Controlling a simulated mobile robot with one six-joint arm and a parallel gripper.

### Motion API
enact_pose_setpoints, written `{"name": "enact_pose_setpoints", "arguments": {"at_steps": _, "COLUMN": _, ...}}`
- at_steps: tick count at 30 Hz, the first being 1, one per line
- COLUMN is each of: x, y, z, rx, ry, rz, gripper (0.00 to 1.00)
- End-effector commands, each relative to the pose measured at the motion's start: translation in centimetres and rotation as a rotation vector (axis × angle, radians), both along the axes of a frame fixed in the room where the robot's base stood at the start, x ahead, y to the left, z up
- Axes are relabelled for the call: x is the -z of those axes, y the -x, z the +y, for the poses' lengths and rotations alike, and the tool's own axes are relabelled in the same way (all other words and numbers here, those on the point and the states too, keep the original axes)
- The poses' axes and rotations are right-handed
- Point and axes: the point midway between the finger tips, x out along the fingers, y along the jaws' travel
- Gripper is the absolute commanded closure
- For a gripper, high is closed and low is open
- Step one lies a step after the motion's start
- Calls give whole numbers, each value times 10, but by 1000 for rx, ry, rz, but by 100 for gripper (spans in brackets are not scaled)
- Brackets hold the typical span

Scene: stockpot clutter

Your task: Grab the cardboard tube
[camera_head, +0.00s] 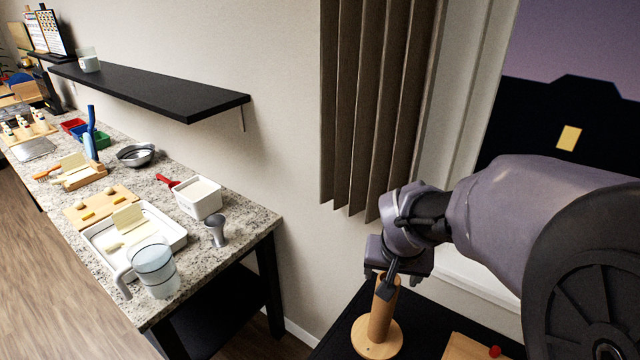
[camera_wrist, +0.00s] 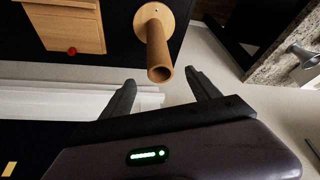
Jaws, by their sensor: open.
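The cardboard tube (camera_head: 382,312) is brown and hollow and stands upright on a round wooden base (camera_head: 366,345) on a black surface. In the wrist view the tube (camera_wrist: 155,45) points its open end toward the gap between my fingertips. My gripper (camera_head: 388,284) is at the tube's upper end in the head view, with one dark finger in front of it. In the wrist view my gripper (camera_wrist: 158,82) is open, with one finger on each side of the tube's end. I cannot tell whether either finger touches the tube.
A wooden box (camera_wrist: 65,25) with a red knob (camera_wrist: 71,51) lies beside the tube. A curtain (camera_head: 375,110) and window are behind my arm. A speckled counter (camera_head: 245,222) on the left holds trays, a jug (camera_head: 155,268) and other clutter, apart from the tube.

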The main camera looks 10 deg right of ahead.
Motion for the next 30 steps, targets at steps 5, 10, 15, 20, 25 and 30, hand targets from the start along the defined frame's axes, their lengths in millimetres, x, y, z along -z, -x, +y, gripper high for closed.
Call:
{"name": "enact_pose_setpoints", "arguments": {"at_steps": 5, "x": 56, "y": -19, "z": -8, "rx": 0, "ry": -1, "rz": 3, "gripper": 29}}
{"name": "enact_pose_setpoints", "arguments": {"at_steps": 10, "x": 78, "y": -29, "z": -12, "rx": 0, "ry": -1, "rz": 1, "gripper": 29}}
{"name": "enact_pose_setpoints", "arguments": {"at_steps": 15, "x": 105, "y": -42, "z": -19, "rx": 1, "ry": -1, "rz": 2, "gripper": 29}}
{"name": "enact_pose_setpoints", "arguments": {"at_steps": 20, "x": 125, "y": -52, "z": -23, "rx": 0, "ry": -1, "rz": 1, "gripper": 29}}
{"name": "enact_pose_setpoints", "arguments": {"at_steps": 25, "x": 125, "y": -53, "z": -24, "rx": -1, "ry": -1, "rz": -2, "gripper": 29}}
{"name": "enact_pose_setpoints", "arguments": {"at_steps": 30, "x": 124, "y": -53, "z": -24, "rx": 0, "ry": 0, "rz": -1, "gripper": 51}}
